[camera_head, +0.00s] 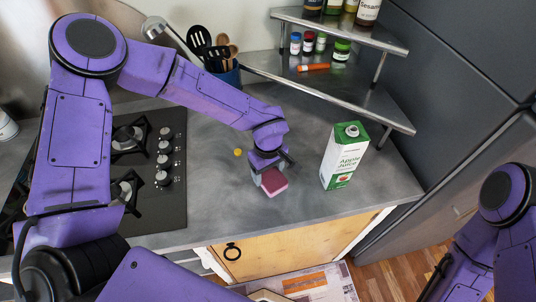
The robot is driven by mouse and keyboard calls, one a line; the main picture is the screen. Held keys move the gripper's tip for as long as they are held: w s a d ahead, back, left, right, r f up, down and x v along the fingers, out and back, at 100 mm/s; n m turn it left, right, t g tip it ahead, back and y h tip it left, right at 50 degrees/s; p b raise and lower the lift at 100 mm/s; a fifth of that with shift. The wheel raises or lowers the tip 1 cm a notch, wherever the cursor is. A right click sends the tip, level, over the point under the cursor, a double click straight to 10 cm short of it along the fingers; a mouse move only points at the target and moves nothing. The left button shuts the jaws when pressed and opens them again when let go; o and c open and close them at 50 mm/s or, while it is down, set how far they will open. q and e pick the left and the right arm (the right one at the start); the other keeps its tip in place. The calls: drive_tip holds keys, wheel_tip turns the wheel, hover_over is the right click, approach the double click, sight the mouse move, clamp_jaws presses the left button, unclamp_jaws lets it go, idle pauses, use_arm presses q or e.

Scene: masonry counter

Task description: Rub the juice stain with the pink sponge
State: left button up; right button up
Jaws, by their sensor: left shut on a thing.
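The pink sponge (274,184) is in my left gripper (266,170), low over the grey counter in front of the stove's right side. The gripper is shut on it; I cannot tell whether the sponge touches the counter. A small yellow-orange spot (238,152), which looks like the juice stain, lies on the counter up and to the left of the sponge, apart from it. My right arm shows at the lower right edge, but its gripper is not clearly seen.
An apple juice carton (344,156) stands upright right of the sponge. A gas stove (150,190) is at the left. A utensil holder (228,76) and a metal corner shelf (330,85) with jars stand behind. The counter between sponge and carton is clear.

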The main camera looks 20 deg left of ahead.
use_arm(q)
wheel_tip(320, 180, up, 4)
drive_tip(key=shift+f+p, duration=0.25)
drive_tip(key=shift+p, duration=0.8)
drive_tip(key=shift+w+r, duration=0.1)
drive_tip(key=shift+r, duration=0.9)
